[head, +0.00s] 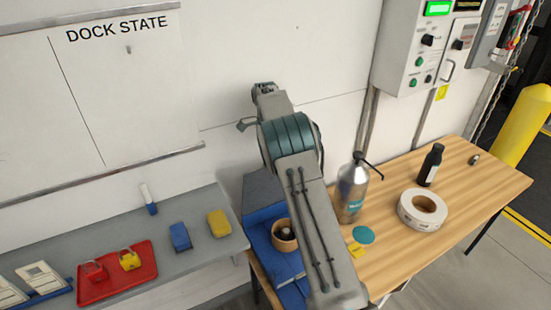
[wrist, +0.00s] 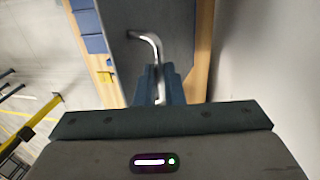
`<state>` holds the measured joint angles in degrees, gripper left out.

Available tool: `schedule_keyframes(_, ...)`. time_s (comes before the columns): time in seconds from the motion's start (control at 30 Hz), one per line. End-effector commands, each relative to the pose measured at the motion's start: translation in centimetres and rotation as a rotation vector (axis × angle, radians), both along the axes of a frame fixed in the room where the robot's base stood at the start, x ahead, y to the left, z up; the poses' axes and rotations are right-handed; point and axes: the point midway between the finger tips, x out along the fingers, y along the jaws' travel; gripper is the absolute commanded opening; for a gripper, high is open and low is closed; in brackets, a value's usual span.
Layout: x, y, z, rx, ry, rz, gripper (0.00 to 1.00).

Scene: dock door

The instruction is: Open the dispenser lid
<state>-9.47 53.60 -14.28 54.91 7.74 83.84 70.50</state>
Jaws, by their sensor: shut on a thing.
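In the wrist view my gripper (wrist: 160,80) is shut on a bent silver handle (wrist: 150,42). The handle stands out from a dark grey panel (wrist: 120,45), which I take to be the dispenser lid. The handle's lower end passes between the two blue-grey fingers. I cannot tell from this view whether the lid is raised at all. In the head view my arm runs up across the middle of the picture. It hides the gripper, the handle and the lid there.
A wooden table (head: 478,198) holds a metal spray bottle (head: 352,190), a tape roll (head: 411,215) and a black bottle (head: 432,165). A grey shelf (head: 200,262) bears a red tray (head: 110,285). A control box (head: 410,45) hangs right.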

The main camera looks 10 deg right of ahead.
Motion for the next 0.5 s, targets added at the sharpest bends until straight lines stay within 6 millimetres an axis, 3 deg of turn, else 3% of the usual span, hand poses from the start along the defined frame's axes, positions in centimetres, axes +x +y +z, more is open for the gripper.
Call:
schedule_keyframes(0.03,-0.1,0.3,-1.01,0.003,0.014,0.004,0.0)
schedule_keyframes(0.47,-0.07,0.37,-1.08,0.001,0.019,0.005,0.0)
schedule_keyframes(0.5,-0.06,0.37,-1.08,0.002,0.018,0.005,0.14)
